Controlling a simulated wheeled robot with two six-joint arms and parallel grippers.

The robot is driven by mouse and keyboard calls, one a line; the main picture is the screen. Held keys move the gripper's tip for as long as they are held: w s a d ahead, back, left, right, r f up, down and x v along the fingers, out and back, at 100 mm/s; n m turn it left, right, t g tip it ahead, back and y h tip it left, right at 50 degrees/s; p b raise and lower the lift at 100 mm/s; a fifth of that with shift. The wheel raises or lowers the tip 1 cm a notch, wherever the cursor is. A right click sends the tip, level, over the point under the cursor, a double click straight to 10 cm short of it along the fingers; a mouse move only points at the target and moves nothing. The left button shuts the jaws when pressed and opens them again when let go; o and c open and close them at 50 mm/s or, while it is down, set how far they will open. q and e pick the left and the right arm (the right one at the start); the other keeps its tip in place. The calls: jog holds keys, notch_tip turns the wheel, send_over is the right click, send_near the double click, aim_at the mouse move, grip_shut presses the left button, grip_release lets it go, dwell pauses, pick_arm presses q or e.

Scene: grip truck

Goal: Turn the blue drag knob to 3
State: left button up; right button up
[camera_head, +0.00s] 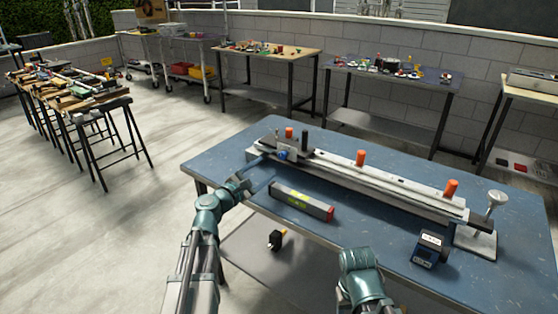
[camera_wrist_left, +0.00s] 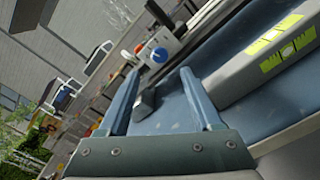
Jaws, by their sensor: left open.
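The blue drag knob (camera_head: 282,155) is on the side of a grey block near the left end of the long grip-truck rail (camera_head: 375,182). In the left wrist view the knob (camera_wrist_left: 160,55) is a blue disc with a white surround, ahead of the fingertips. Its number marks are too small to read. My left gripper (camera_head: 267,171) is open, with its fingers pointing toward the knob and short of it. In the left wrist view the gripper (camera_wrist_left: 160,74) has nothing between its fingers. My right arm shows at the bottom, but its fingers are out of sight.
The blue table (camera_head: 215,160) bears the rail, with several orange knobs (camera_head: 360,158). A grey bar with green labels (camera_head: 300,203) lies in front of the rail. A small blue device (camera_head: 430,248) and a clamp stand (camera_head: 490,210) are at right. Other workbenches stand behind.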

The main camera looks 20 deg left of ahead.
aim_at(281, 156)
pick_arm(q)
jog(key=x, duration=0.8)
jog(key=shift+w, duration=0.2)
grip_shut()
